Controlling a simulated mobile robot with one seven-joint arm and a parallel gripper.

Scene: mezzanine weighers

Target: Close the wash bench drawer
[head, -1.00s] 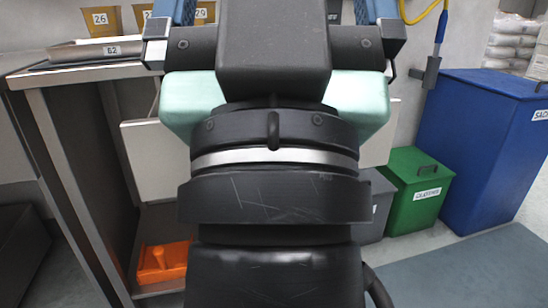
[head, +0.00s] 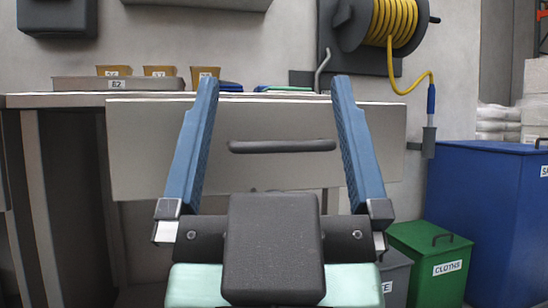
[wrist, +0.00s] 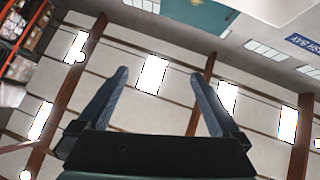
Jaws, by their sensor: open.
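The wash bench drawer (head: 240,175) has a wide pale grey front with a dark bar handle (head: 282,146). It is under the bench top (head: 60,100) in the head view, and its front appears to stand forward of the bench frame. My gripper (head: 272,90) is open and empty, with its two blue fingers pointing up. In the head view the fingers overlap the drawer front on either side of the handle. I cannot tell how far they are from it. In the wrist view the fingers (wrist: 160,75) frame only the far wall and ceiling.
A tray labelled 62 (head: 115,84) and several small tan boxes (head: 160,71) are on the bench. A yellow hose reel (head: 392,22) hangs on the wall. A green cloths bin (head: 430,265) and a tall blue bin (head: 485,220) stand at the right.

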